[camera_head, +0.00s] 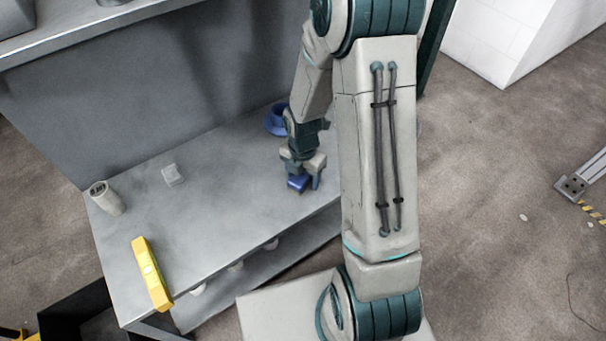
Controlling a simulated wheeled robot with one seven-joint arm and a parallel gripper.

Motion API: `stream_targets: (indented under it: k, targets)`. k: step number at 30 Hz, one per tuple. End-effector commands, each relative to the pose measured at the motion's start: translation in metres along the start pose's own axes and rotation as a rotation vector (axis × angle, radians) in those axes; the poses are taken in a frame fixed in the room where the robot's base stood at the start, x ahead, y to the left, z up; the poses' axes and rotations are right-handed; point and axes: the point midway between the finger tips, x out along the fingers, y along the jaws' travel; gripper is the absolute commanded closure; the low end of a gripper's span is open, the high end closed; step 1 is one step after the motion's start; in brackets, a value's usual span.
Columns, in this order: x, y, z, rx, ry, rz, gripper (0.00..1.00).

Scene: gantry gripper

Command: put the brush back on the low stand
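My gripper (303,181) points down low over the right part of the grey bench top (215,215). A small blue block-like piece (297,184) shows at its fingertips. It may be part of the brush, but its shape is mostly hidden by the gripper. I cannot tell whether the fingers are closed on it or only beside it. A round blue dish-like thing (273,121) lies on the bench behind the gripper, partly hidden by my arm. It may be the low stand, but I cannot tell for sure.
A yellow spirit level (152,274) lies at the bench's left front. A pale cup (106,198) and a small whitish block (172,175) stand at the back left. A grey panel rises behind the bench. The middle of the bench top is clear.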

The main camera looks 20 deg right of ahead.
Motion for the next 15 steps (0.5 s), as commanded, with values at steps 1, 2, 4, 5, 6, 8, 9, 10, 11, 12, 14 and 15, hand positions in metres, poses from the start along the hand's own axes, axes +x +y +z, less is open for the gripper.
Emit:
stream_targets:
  k: [1,2,4,5,6,8,9,10,11,12,14,15]
  targets:
    - [0.000,0.000,0.000,0.000,0.000,0.000,0.38]
    - [0.000,0.000,0.000,0.000,0.000,0.000,0.38]
    - [0.000,0.000,0.000,0.000,0.000,0.000,0.38]
    - [0.000,0.000,0.000,0.000,0.000,0.000,0.38]
    - [-0.002,0.000,0.000,0.000,0.000,0.000,0.38]
    - [-0.006,0.000,0.000,0.000,0.000,0.000,0.38]
    - [-0.010,0.000,0.000,0.001,0.000,0.001,0.38]
    - [-0.014,0.000,0.000,0.001,-0.001,0.002,0.38]
    - [-0.019,0.001,0.001,0.001,-0.001,0.003,0.38]
    - [-0.027,0.000,0.001,0.001,-0.002,0.003,0.38]
    - [-0.041,0.000,0.001,0.002,-0.003,0.003,0.38]
    - [-0.050,0.000,0.001,0.002,-0.003,0.004,0.38]
